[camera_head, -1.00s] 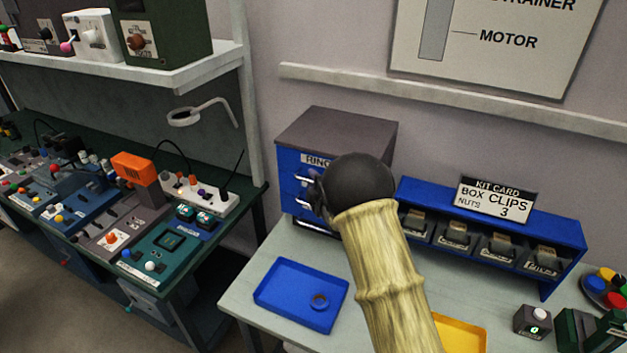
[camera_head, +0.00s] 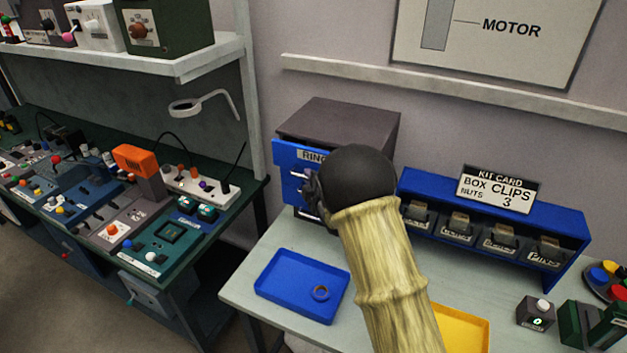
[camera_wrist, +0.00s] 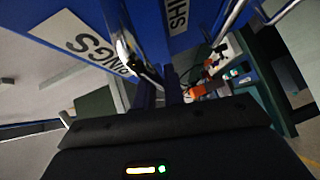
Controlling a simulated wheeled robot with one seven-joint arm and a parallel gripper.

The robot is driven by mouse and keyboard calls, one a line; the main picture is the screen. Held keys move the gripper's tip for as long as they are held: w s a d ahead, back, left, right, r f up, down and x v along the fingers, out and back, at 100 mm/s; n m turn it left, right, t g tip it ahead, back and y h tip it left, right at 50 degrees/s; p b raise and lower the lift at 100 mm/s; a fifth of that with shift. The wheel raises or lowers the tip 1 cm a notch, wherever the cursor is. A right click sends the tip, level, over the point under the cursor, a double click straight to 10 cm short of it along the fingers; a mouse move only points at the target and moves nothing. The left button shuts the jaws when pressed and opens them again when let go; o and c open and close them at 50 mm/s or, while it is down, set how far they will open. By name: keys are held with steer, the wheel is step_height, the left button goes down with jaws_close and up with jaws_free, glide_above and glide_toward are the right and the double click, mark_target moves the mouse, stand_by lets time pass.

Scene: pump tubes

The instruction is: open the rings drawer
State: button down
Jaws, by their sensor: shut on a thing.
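The small cabinet (camera_head: 340,119) has a dark top and blue drawer fronts. Its upper drawer, the rings drawer (camera_head: 285,157), carries a white label, partly hidden by my arm. Its front stands somewhat forward of the cabinet body. The wrist view shows the RINGS label (camera_wrist: 95,43) on the blue front, with the metal handle (camera_wrist: 127,52) beside it. My gripper (camera_head: 311,191) is at this front and shut on the handle; the exact contact is mostly hidden by my dark wrist.
A blue bin rack (camera_head: 560,225) with a kit card (camera_head: 497,188) stands to the right. A yellow tray (camera_head: 470,328) is partly behind my arm. Another bench stands left.

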steer(key=s+a+b, duration=0.4)
steer(key=s+b, duration=0.2)
steer(key=s, duration=0.6)
steer(key=shift+a+b, duration=0.15)
steer(key=shift+b, duration=0.15)
steer(key=c, duration=1.5)
jaws_free()
steer(key=shift+w, duration=0.1)
